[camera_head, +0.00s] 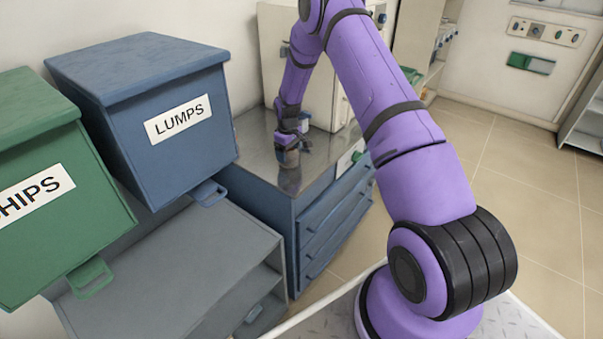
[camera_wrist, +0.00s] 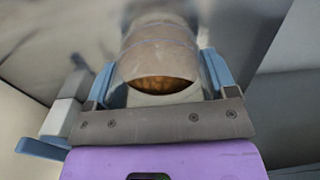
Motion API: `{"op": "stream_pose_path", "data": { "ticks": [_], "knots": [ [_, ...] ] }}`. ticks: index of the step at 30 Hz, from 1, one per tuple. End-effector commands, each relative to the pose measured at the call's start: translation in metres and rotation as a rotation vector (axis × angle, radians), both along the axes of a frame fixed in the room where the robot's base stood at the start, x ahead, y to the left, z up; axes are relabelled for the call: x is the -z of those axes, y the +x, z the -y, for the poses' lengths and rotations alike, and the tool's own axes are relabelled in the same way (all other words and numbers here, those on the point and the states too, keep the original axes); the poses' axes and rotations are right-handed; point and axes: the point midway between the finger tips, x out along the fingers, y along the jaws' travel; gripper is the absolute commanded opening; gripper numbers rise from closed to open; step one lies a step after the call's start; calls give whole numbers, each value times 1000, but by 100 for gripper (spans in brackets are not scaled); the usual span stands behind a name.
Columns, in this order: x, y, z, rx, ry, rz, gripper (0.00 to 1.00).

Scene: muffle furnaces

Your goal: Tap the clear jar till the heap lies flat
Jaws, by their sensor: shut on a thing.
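My gripper (camera_head: 291,143) is low over the shiny metal top of the blue drawer cabinet. In the wrist view its two blue fingers (camera_wrist: 160,75) stand on either side of the clear jar (camera_wrist: 158,55) and are shut on it. The jar is see-through and greyish, with an orange-brown heap (camera_wrist: 162,84) showing through a curved opening near its close end. Whether the heap is level or peaked I cannot tell. In the head view the jar (camera_head: 288,158) is small, just under the gripper; whether it touches the metal top is unclear.
The blue drawer cabinet (camera_head: 330,218) has a bare metal top (camera_head: 258,135). A pale furnace-like box (camera_head: 275,50) stands behind. A blue LUMPS bin (camera_head: 150,120) and a green CHIPS bin (camera_head: 50,200) are at the left, above a grey shelf unit (camera_head: 180,262). Tiled floor lies open at right.

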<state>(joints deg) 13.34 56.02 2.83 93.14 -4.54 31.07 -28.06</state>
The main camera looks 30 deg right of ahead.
Motion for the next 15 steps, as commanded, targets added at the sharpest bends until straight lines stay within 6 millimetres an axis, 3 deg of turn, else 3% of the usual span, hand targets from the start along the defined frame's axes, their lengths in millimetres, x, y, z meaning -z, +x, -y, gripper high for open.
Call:
{"op": "stream_pose_path", "data": {
  "ticks": [2, 15],
  "knots": [
    [-3, 1, 0, 0, 0, 2, 52],
    [-17, 1, 0, 0, 0, 4, 53]
  ]
}}
